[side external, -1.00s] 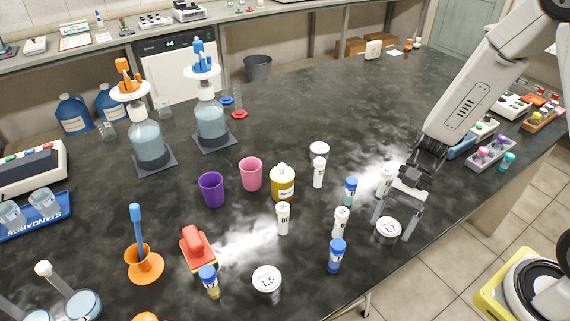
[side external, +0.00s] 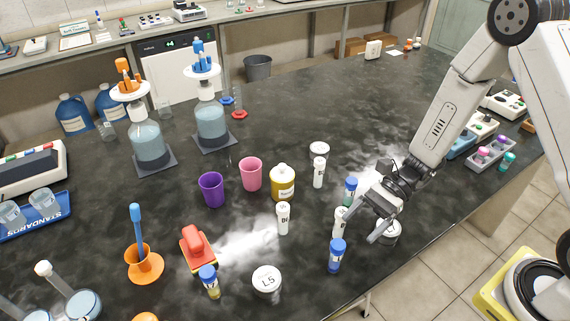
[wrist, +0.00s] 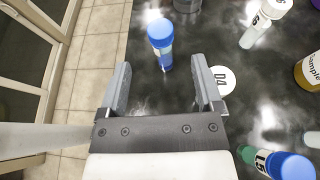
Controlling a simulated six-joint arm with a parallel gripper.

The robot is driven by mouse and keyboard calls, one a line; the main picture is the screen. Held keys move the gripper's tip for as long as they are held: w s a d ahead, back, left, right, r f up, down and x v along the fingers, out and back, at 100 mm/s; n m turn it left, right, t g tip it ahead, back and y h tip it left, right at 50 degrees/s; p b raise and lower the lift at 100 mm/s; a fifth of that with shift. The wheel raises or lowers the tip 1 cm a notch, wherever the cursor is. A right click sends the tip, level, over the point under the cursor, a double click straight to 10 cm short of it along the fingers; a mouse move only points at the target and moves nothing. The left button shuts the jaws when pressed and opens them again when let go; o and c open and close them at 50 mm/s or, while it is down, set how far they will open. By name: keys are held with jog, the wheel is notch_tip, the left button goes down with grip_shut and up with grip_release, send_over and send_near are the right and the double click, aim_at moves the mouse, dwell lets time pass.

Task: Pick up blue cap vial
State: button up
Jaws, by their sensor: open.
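A blue-capped vial with a blue body (side external: 336,256) stands upright near the bench's front edge. In the wrist view this vial (wrist: 161,42) appears just beyond and between the fingertips. My gripper (side external: 364,220) is open and empty, behind and to the right of it in the side view. Its spread fingers (wrist: 161,72) also show in the wrist view, not touching the vial. A second blue-capped vial with green contents (side external: 350,191) stands behind the gripper; it shows at lower right in the wrist view (wrist: 290,167). A third, with yellow contents (side external: 209,282), stands at front left.
White-capped vials stand close by, one beside my gripper (side external: 340,224) and another to the left (side external: 283,218). The bench's front edge is near.

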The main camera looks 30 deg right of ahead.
aim_at(333, 252)
jog(key=shift+x, duration=1.95)
jog(key=shift+x, duration=2.6)
jog(key=shift+c, duration=0.2)
grip_shut()
